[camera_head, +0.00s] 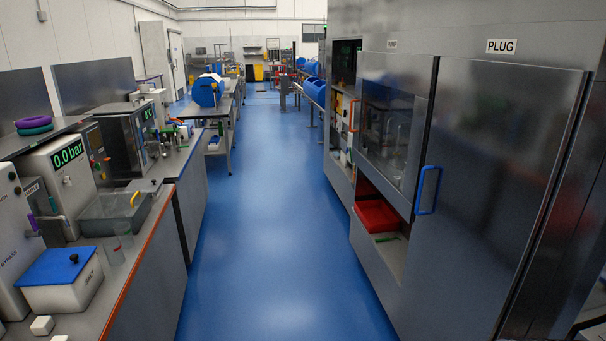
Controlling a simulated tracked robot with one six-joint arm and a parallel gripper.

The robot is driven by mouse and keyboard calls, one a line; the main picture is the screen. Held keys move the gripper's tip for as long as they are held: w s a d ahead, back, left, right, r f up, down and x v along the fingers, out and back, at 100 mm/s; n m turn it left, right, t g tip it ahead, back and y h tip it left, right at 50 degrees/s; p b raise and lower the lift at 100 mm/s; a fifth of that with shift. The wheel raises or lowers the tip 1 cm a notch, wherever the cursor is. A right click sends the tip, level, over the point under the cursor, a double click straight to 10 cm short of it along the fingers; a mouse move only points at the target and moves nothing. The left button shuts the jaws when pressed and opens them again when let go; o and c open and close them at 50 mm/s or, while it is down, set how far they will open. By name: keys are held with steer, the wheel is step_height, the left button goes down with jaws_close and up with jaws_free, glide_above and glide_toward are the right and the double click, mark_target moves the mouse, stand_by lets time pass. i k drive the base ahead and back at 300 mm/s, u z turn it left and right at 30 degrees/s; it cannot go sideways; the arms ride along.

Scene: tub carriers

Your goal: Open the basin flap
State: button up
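A grey basin (112,224) stands on the left bench, in front of the device with the "0.0 bar" display. A flat grey top, which looks like its flap (108,206), lies over it and appears closed. A small yellow handle (134,199) sticks up at the right of this top. Whether the top is hinged, and on which side, I cannot tell. My gripper is not in view.
Tall grey cabinets (490,190) line the right, one with a blue handle (428,190). The blue aisle floor (270,230) between is clear.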

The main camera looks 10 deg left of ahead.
mark_target(150, 186)
steer(key=u, duration=0.2)
steer(key=i, duration=1.5)
steer(key=u, duration=0.6)
steer(key=i, duration=0.7)
steer(key=u, duration=0.65)
steer(key=i, duration=0.6)
steer(key=u, duration=1)
steer(key=i, duration=1.05)
steer(key=u, duration=0.55)
